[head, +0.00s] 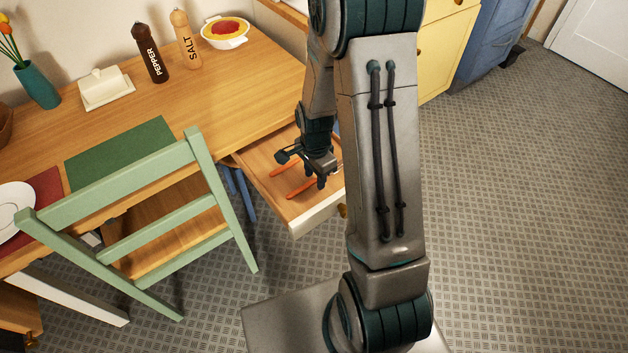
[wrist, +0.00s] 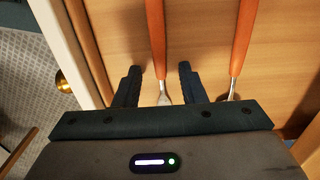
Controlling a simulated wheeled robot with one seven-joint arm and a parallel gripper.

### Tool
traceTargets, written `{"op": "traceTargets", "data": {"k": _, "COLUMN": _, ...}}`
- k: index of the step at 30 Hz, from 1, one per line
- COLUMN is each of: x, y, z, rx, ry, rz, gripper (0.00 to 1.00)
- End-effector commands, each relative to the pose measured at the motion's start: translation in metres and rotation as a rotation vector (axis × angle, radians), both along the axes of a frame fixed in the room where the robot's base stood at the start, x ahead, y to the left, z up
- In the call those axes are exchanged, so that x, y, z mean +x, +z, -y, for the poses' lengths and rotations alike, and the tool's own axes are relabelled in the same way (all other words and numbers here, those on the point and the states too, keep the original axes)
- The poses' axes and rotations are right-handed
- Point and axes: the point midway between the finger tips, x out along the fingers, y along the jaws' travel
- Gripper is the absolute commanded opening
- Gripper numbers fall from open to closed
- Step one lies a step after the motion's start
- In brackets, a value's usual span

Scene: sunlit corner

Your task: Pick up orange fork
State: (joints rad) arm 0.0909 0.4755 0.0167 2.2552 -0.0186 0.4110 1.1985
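Two orange-handled utensils lie side by side in an open drawer (head: 268,160). In the wrist view, the left utensil (wrist: 155,35) passes between my fingers, and the right utensil (wrist: 243,35) lies outside them to the right. Their metal ends are mostly hidden by my gripper body, so I cannot tell which one is the fork. My gripper (wrist: 160,70) is open, with a visible gap on both sides of the left handle. In the head view, my gripper (head: 320,176) points down into the drawer, over the utensils.
The drawer's front wall (head: 316,216) stands close beside my gripper. A brass knob (wrist: 63,82) is on its outer face. A wooden table (head: 240,85) is above and behind the drawer, and a green chair (head: 150,190) stands to its left. Open floor (head: 520,200) lies to the right.

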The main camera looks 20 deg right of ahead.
Motion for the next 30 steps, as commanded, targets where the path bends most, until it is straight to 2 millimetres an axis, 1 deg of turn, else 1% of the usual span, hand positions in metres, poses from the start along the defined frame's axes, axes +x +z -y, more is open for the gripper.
{"op": "traceTargets", "data": {"k": 14, "x": 0.0001, "y": -0.0034, "z": 0.0, "rx": 0.0, "ry": 0.001, "rz": 0.0, "gripper": 0.37}}
{"op": "traceTargets", "data": {"k": 15, "x": 0.0001, "y": -0.0024, "z": 0.0, "rx": 0.0, "ry": 0.001, "rz": 0.0, "gripper": 0.26}}
{"op": "traceTargets", "data": {"k": 18, "x": 0.0, "y": -0.0023, "z": 0.0, "rx": 0.0, "ry": 0.001, "rz": 0.0, "gripper": 0.0}}
{"op": "traceTargets", "data": {"k": 30, "x": 0.0001, "y": -0.0005, "z": 0.0, "rx": 0.0, "ry": 0.0, "rz": 0.0, "gripper": 0.0}}
